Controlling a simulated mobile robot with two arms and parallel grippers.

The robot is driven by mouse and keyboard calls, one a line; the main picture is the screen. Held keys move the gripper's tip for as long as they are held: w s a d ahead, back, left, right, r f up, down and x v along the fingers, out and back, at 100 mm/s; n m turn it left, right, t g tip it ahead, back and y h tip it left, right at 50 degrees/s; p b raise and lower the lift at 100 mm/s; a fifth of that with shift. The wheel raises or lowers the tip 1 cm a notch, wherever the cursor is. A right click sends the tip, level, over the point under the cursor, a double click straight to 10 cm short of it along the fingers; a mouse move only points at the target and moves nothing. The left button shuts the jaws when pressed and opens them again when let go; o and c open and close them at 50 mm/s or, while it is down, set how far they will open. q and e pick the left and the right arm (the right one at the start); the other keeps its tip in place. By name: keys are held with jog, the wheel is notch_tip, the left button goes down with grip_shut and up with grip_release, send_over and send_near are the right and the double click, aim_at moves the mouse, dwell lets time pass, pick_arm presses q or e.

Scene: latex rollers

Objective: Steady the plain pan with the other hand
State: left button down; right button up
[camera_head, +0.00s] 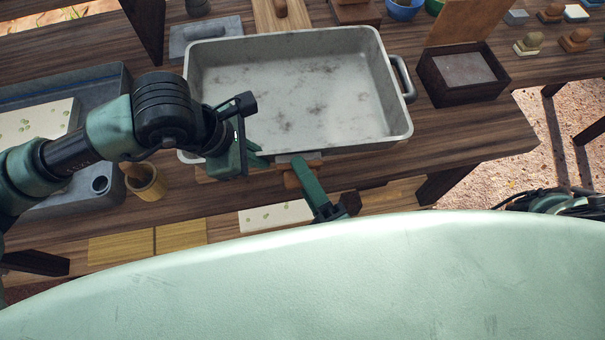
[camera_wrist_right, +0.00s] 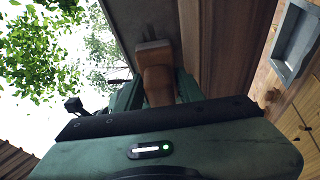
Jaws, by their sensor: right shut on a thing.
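The plain pan (camera_head: 300,85), a large empty grey metal tray, stands on the dark wooden table. Its handle (camera_head: 404,78) shows at the right; my left arm hides its left front corner. My left gripper (camera_head: 258,154) is at the pan's front rim, left of its middle. I cannot tell whether it touches the rim or is open. My right gripper (camera_head: 298,178) is below and in front of the rim, shut on a wooden handle (camera_head: 291,178). That handle also shows between the green fingers in the right wrist view (camera_wrist_right: 158,82), under a grey surface.
A dark box (camera_head: 431,82) stands right of the pan. A wooden cup (camera_head: 151,188) and a grey tray (camera_head: 103,84) with a speckled slab are to the left. A grey float (camera_head: 180,45) lies behind the pan. Bowls (camera_head: 404,10) and small blocks stand at the back right.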

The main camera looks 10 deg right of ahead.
aim_at(320, 168)
jog(key=shift+w, duration=0.2)
jog(key=shift+d, duration=0.1)
jog(key=shift+s+d, duration=0.15)
jog(key=shift+d, duration=1.6)
pick_arm(q)
jog(key=shift+s, duration=0.1)
pick_arm(e)
jog(key=shift+w+a, duration=0.2)
jog(key=shift+a, duration=1.65)
jog(key=shift+s+a+f, duration=0.1)
jog(key=shift+s+f, duration=0.05)
jog(key=shift+s, duration=0.85)
jog(key=shift+s+a+f, duration=0.1)
jog(key=shift+s+f, duration=0.1)
jog(key=shift+s, duration=0.8)
jog(key=shift+s+f, duration=0.15)
jog(key=shift+s, duration=0.85)
jog(key=shift+s, duration=0.1)
jog(key=shift+s+a+f, duration=0.1)
jog(key=shift+s+f, duration=0.1)
jog(key=shift+s, duration=1.2)
